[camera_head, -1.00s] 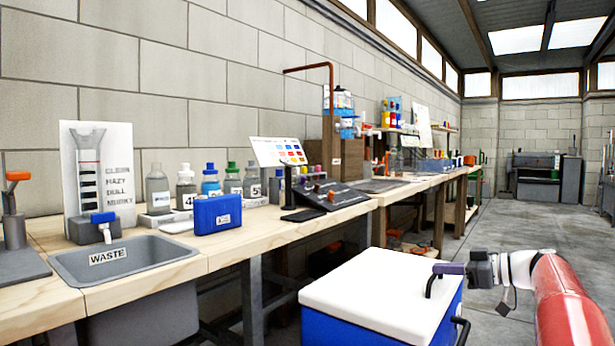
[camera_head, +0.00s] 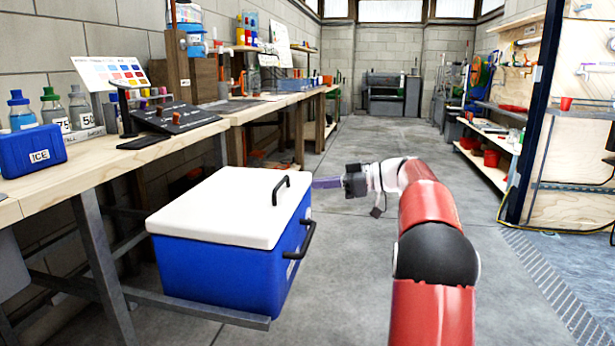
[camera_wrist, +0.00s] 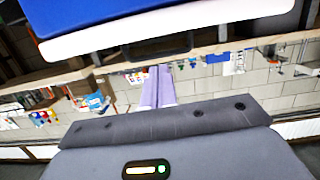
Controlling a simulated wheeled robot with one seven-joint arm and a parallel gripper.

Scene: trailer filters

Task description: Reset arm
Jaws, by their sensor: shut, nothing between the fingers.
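My gripper (camera_head: 326,182) points left from the end of my red and black arm, beside the right end of the blue cooler with a white lid (camera_head: 224,208). Its purple fingers are together, with nothing held between them. In the wrist view the fingers (camera_wrist: 158,88) lie side by side, and the cooler (camera_wrist: 130,18) fills the top of the picture. The lid is closed, with a black handle (camera_head: 281,187) on top. I cannot tell the exact gap between the fingertips and the cooler.
A wooden workbench (camera_head: 95,175) runs along the left wall, with a small blue ICE box (camera_head: 32,150) and bottles. The cooler sits on a grey low shelf (camera_head: 215,312). Open concrete floor (camera_head: 365,135) stretches ahead. A wooden panel (camera_head: 575,175) and shelves stand at right.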

